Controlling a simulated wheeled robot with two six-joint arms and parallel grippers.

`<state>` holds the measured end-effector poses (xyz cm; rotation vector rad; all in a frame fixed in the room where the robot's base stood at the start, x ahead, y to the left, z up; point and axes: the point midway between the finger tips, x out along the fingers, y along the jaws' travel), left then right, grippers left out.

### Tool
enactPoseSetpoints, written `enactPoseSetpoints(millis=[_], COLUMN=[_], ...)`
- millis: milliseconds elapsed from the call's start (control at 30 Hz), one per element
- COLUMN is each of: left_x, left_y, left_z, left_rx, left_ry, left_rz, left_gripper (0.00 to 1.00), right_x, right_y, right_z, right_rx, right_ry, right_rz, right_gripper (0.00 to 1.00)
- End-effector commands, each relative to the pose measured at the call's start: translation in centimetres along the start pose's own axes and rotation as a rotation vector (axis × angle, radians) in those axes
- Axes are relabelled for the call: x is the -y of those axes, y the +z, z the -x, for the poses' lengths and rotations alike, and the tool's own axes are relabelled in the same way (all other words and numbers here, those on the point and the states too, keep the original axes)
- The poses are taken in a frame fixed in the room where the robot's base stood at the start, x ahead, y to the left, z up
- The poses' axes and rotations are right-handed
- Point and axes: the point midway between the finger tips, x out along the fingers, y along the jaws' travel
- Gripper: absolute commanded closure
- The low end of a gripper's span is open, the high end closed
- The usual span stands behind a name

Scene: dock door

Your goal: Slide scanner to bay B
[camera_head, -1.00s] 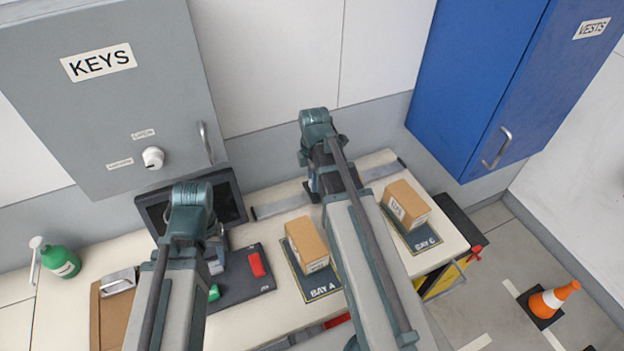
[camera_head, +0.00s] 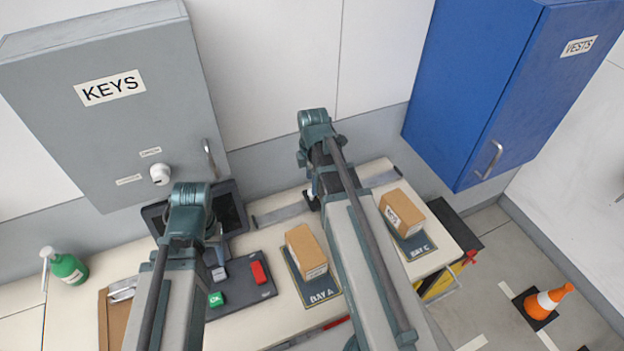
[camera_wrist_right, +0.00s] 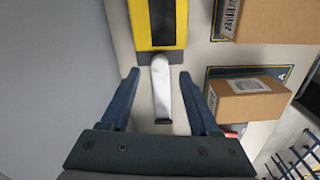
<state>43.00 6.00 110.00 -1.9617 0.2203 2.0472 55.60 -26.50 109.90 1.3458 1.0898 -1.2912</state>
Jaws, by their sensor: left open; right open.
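A yellow device with a black top (camera_wrist_right: 162,22), which looks like the scanner, shows in the right wrist view with a pale handle (camera_wrist_right: 161,88) toward me. My right gripper (camera_wrist_right: 159,75) is open, one finger on either side of the handle, with gaps on both sides. In the head view my right arm hides the device. A grey rail (camera_head: 283,213) runs along the back of the worktable and passes behind that arm. The bay B mark is not visible. My left gripper (camera_head: 215,258) is open and partly hidden by its arm, over the dark control panel.
Cardboard boxes stand on the bay A mat (camera_head: 322,297) and the bay C mat (camera_head: 420,247). A grey KEYS cabinet (camera_head: 110,120) and a blue VESTS cabinet (camera_head: 470,90) overhang the table (camera_head: 290,318).

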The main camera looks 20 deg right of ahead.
Motion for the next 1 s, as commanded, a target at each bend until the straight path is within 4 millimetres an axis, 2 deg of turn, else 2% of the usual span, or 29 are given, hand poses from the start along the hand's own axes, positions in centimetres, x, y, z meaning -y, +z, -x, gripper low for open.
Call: enactPoseSetpoints(millis=[33, 500, 667, 1000], left_x=[0.2, 0.8, 0.9, 0.8], left_y=[0.1, 0.6, 0.6, 0.6], left_z=[1.7, 8.4, 9.3, 9.2], left_rx=[0.0, 0.003, 0.004, 0.004], left_ry=[0.001, 0.001, 0.001, 0.001], left_rz=[0.002, 0.0, 0.002, 0.003], left_gripper=[0.5, 0.5, 0.5, 0.5], right_x=[0.0, 0.0, 0.0, 0.0], right_y=[0.0, 0.0, 0.0, 0.0], right_z=[1.7, 8.5, 9.4, 9.3], right_rx=[0.0, 0.0, 0.0, 0.0], right_ry=[0.0, 0.0, 0.0, 0.0], right_rz=[0.0, 0.0, 0.0, 0.0], right_gripper=[0.38, 0.38, 0.38, 0.38])
